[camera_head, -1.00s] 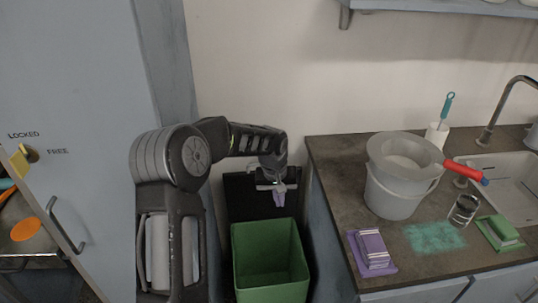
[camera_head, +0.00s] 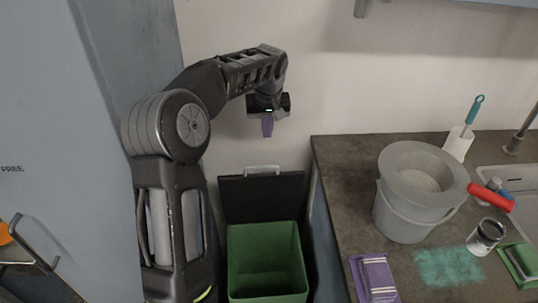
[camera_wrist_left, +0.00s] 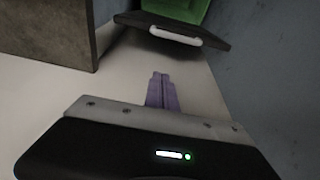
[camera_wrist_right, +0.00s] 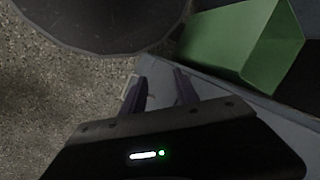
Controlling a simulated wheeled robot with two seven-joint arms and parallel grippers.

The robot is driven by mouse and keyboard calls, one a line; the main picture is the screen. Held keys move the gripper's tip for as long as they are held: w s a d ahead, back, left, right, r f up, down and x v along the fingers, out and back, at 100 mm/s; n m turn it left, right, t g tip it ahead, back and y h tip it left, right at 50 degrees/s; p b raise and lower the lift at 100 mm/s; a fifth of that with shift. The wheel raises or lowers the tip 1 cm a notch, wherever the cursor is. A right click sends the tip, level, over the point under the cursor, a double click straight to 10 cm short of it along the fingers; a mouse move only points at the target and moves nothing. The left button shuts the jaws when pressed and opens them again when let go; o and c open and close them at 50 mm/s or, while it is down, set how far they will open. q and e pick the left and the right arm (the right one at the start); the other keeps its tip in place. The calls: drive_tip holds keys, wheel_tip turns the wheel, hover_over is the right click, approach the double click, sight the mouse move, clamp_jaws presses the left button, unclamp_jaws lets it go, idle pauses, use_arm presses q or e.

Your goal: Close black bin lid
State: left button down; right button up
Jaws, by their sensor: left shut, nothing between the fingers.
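The black bin lid (camera_head: 235,200) stands open and upright behind the green bin (camera_head: 265,290), with a light handle (camera_head: 262,169) on its top edge. In the left wrist view the lid (camera_wrist_left: 215,41) and its white handle (camera_wrist_left: 175,37) show beyond my fingertips. My left gripper (camera_head: 267,134) is shut and empty, above and apart from the lid against the wall. Its purple fingers (camera_wrist_left: 161,76) lie together. My right gripper (camera_wrist_right: 158,82) is open and empty, with the green bin (camera_wrist_right: 225,40) ahead to the right; it is out of the head view.
A blue-grey cabinet (camera_head: 80,120) stands left. The bin sits in a narrow gap between them.

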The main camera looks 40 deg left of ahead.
use_arm(q)
hover_over(268, 173)
drive_tip(key=w+a, duration=0.3)
drive_tip(key=w, duration=0.1)
wheel_tip(268, 173, down, 10)
drive_tip(key=s+d, duration=0.1)
drive_tip(key=s+d+p, duration=0.1)
drive_tip(key=s, duration=0.1)
drive_tip(key=shift+s+d+r, duration=0.15)
drive_tip(key=shift+d+r, duration=0.05)
